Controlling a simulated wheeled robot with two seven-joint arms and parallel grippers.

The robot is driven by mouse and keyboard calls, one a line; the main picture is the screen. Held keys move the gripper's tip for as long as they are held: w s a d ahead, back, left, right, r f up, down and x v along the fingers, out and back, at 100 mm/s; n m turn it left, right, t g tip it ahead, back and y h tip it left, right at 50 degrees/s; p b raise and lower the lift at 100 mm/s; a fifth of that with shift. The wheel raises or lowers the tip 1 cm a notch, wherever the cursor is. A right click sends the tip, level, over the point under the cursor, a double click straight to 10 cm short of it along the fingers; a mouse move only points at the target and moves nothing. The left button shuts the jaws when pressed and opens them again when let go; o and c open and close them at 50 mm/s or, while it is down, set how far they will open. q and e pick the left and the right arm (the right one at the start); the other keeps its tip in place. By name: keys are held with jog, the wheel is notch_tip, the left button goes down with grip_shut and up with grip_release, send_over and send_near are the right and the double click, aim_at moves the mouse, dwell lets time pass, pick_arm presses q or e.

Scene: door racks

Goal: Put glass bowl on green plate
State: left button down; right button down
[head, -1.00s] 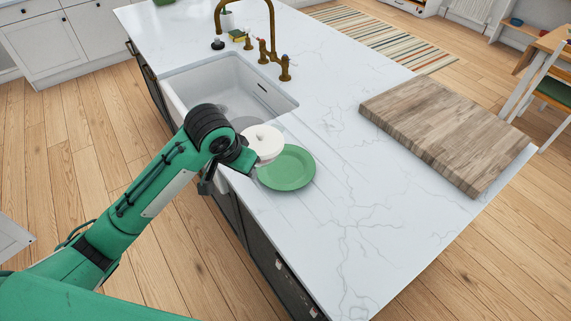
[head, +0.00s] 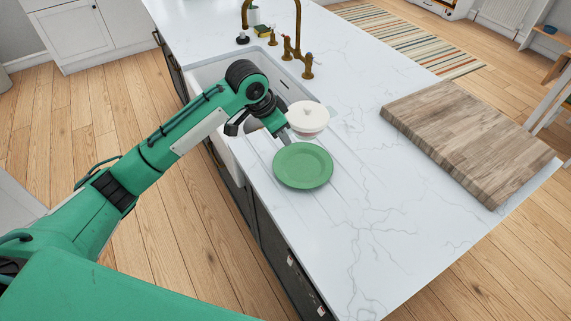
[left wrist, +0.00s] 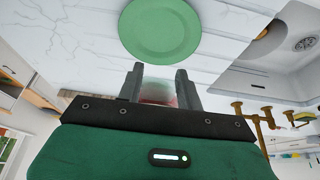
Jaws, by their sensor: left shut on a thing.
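In the left wrist view, only a blurred pale and reddish patch shows between the fingers (left wrist: 158,90). The round green plate (head: 303,166) lies flat and empty on the counter, nearer than the bowl. The plate is also at the top of the left wrist view (left wrist: 160,28). My right gripper is out of view.
A white sink (head: 215,75) is set in the marble counter (head: 370,200), behind the bowl. A brass tap (head: 297,30) and its handles rise behind the sink. A thick wooden board (head: 470,140) lies at the right. The counter between plate and board is clear.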

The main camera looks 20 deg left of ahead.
pick_arm(q)
notch_tip(320, 180, down, 10)
jog(key=shift+r+p, duration=0.1)
jog(key=shift+p, duration=1.05)
notch_tip(320, 180, down, 4)
jog(key=shift+f+p, duration=0.1)
jog(key=shift+p, duration=0.5)
jog(key=shift+f, duration=0.2)
jog(key=shift+f, duration=0.15)
jog(key=c, duration=1.2)
grip_release()
